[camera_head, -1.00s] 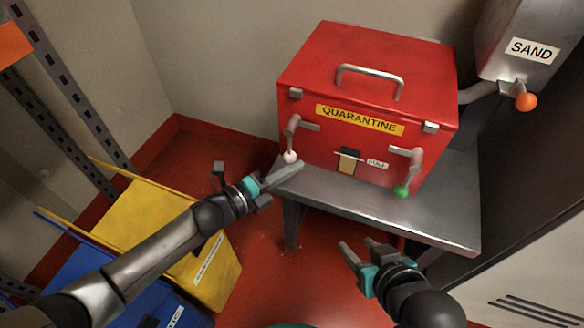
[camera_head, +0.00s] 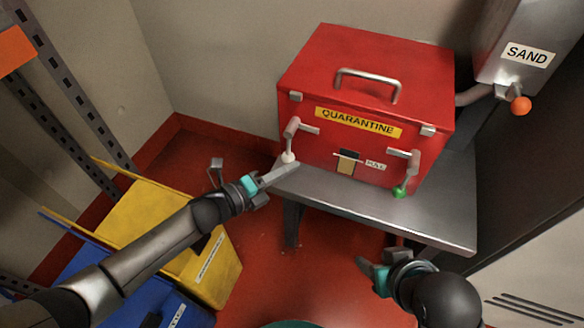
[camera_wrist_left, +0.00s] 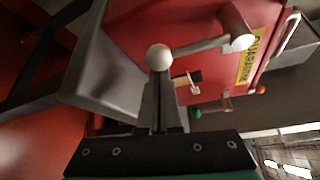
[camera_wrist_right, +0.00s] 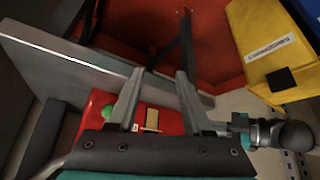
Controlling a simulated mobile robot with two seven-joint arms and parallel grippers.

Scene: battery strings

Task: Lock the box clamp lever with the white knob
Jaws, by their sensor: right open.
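The red box (camera_head: 330,80) stands on a grey metal table (camera_head: 340,205). On its front left is a clamp lever (camera_head: 292,131) whose arm hangs down to a white knob (camera_head: 288,157). The knob also shows in the left wrist view (camera_wrist_left: 159,57). My left gripper (camera_head: 293,165) is at the white knob, its fingers close together. In the left wrist view the knob sits at the fingertips (camera_wrist_left: 160,75); I cannot tell whether they touch it. My right gripper (camera_head: 368,268) is open and empty, in front of the table, below the box.
A second lever with a green knob (camera_head: 399,192) is on the box's front right. A sand hopper (camera_head: 515,50) with an orange knob (camera_head: 521,105) is at the upper right. Yellow (camera_head: 160,225) and blue (camera_head: 85,270) bins stand at the left.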

